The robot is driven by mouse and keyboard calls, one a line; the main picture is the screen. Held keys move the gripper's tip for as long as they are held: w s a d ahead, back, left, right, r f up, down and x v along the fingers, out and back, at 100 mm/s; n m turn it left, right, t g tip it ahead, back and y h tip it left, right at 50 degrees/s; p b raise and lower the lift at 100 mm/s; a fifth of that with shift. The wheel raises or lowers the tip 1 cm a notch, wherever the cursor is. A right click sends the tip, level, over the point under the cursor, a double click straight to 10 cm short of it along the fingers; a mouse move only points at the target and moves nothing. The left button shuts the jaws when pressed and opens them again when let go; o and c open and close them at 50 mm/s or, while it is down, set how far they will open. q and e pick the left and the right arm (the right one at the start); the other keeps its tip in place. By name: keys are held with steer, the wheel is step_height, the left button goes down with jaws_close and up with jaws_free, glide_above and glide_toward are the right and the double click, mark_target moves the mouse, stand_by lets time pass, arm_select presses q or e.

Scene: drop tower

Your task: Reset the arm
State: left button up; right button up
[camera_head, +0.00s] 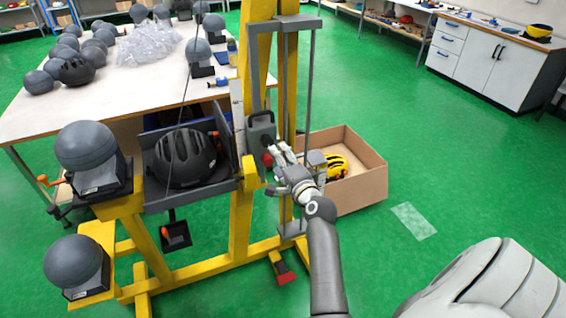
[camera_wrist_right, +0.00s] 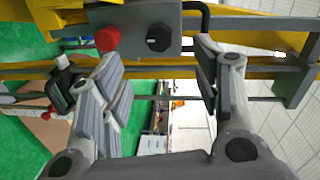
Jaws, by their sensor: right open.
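The drop tower (camera_head: 243,205) has a yellow frame and grey rails. On it a grey control box (camera_head: 262,127) carries a red button (camera_head: 267,159) and a black knob; in the wrist view the box (camera_wrist_right: 138,15) shows the red button (camera_wrist_right: 107,40) and black knob (camera_wrist_right: 159,38) side by side. A black bent handle (camera_wrist_right: 204,18) is beside the box. A black helmet (camera_head: 184,158) sits in the grey tray (camera_head: 190,198) left of the post. My right gripper (camera_head: 277,160) is open near the box; its fingers (camera_wrist_right: 155,85) stand apart, with nothing seen between them. My left gripper is not in view.
A cardboard box (camera_head: 362,189) with a yellow helmet (camera_head: 334,167) stands behind my right arm. Grey headforms on yellow brackets are at left. A table (camera_head: 40,112) with headforms and clear wrap stands behind.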

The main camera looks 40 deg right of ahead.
steer(key=shift+s+a, duration=0.15)
steer(key=shift+s, duration=0.35)
steer(key=s+a+f+n+g+y, duration=0.1)
steer(key=a+f+n+g, duration=0.2)
steer(key=f, duration=0.8)
steer(key=s+a+f+n+g+y, duration=0.1)
steer(key=a+f+n+y, duration=0.15)
steer(key=a+f, duration=0.55)
steer(key=s+a+f+n+g, duration=0.25)
steer(key=s+f, duration=0.25)
steer(key=f, duration=0.4)
steer(key=s+a+f+n+g, duration=0.1)
steer(key=s+f+n, duration=0.3)
steer(key=f, duration=0.5)
steer(key=s+a+f+n+g, duration=0.2)
steer(key=s+f, duration=0.4)
steer(key=s, duration=0.2)
steer(key=s+a+f+n+g, duration=0.1)
steer(key=s+f+g, duration=0.1)
steer(key=s+f, duration=0.45)
steer(key=s+f+n+g, duration=0.2)
steer(key=s+f+n, duration=0.1)
steer(key=s, duration=0.9)
steer(key=s+d+f+n+g, duration=0.1)
steer(key=s+f+n+g, duration=0.1)
steer(key=s, duration=1)
steer(key=shift+s+f+n, duration=0.35)
steer(key=shift+f+n, duration=0.1)
steer(key=shift+n, duration=0.35)
